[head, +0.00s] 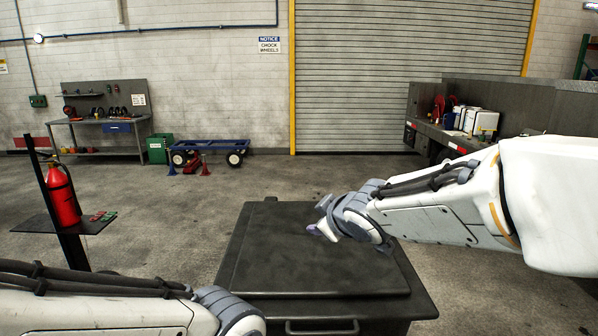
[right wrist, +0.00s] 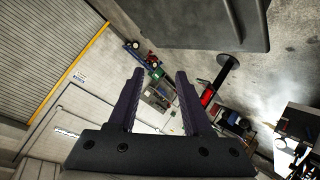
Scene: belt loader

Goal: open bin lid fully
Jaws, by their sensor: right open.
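The dark grey bin (head: 422,307) stands low in front of me in the head view. Its flat lid (head: 300,270) lies over the top and looks shut or nearly so. A bar handle (head: 322,328) shows on the bin's near side. My right gripper (head: 318,216) is above the far part of the lid, with its arm coming in from the right. In the right wrist view its two fingers (right wrist: 160,75) are apart with nothing between them. A dark panel of the bin (right wrist: 205,20) shows at the top there. My left arm is at bottom left; its gripper is out of view.
A red fire extinguisher (head: 62,194) stands on a post shelf (head: 88,226) at left. A workbench (head: 105,130), a green box (head: 159,149) and a blue cart (head: 210,147) are along the back wall. A grey loader (head: 510,100) stands at right. The floor around the bin is clear.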

